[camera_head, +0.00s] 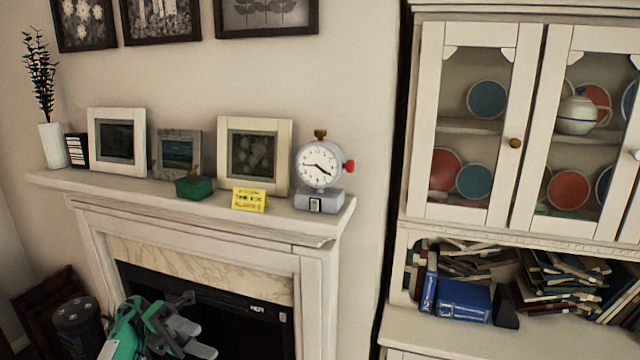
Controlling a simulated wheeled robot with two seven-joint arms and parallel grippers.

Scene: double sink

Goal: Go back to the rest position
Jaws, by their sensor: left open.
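My left gripper (190,328), grey with green parts on its arm, is low in the picture, left of centre. It is in front of the dark fireplace opening and below the mantel shelf. Its two fingers are apart and I see nothing between them. My right gripper is not in view.
The white mantel shelf (270,212) holds picture frames, a vase (53,145), a green box (194,187), a yellow sign (249,200) and a white dial clock (319,166). A white cabinet (425,120) with plates and books stands at right. A dark cylinder (78,322) is at lower left.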

